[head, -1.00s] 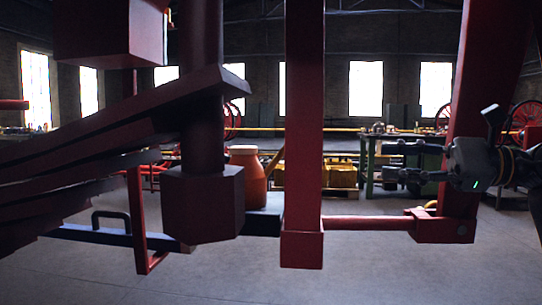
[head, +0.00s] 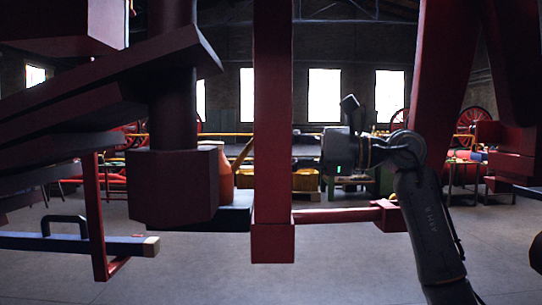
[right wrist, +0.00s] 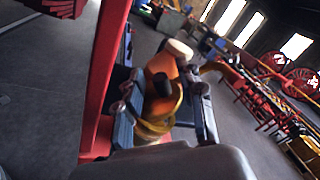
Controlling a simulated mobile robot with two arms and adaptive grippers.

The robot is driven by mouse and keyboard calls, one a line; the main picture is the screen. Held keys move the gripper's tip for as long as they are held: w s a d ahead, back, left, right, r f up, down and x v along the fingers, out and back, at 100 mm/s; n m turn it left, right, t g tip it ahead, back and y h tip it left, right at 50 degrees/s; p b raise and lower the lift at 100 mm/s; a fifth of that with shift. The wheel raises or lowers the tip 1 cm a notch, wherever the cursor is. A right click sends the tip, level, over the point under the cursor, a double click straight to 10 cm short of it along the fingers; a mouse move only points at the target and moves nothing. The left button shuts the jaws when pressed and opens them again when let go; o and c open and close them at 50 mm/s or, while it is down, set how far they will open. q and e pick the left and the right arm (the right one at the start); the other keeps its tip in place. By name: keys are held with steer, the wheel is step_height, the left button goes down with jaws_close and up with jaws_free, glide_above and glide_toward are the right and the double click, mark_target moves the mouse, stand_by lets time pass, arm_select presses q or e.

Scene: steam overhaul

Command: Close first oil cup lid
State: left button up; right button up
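My right gripper (right wrist: 160,98) is open in the right wrist view, with one dark finger on each side of a yellow, cup-like part (right wrist: 156,126) with a dark round top. I see no clear contact between the fingers and it. I cannot tell how its lid stands. Just beyond is an orange jar (right wrist: 163,66) with a cream top. The orange jar (head: 226,178) is partly hidden there by a dark red block. My left gripper is not in view.
A red upright post (head: 272,150) stands in front, with a red horizontal bar (head: 335,215) running right from it. Stacked dark red beams fill the left. A blue bar with a handle (head: 80,242) is at the lower left. Open floor lies beneath.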

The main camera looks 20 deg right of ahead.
steer(key=shift+w+a, duration=0.15)
steer(key=shift+a, duration=0.25)
steer(key=shift+c, duration=0.2)
jaws_close()
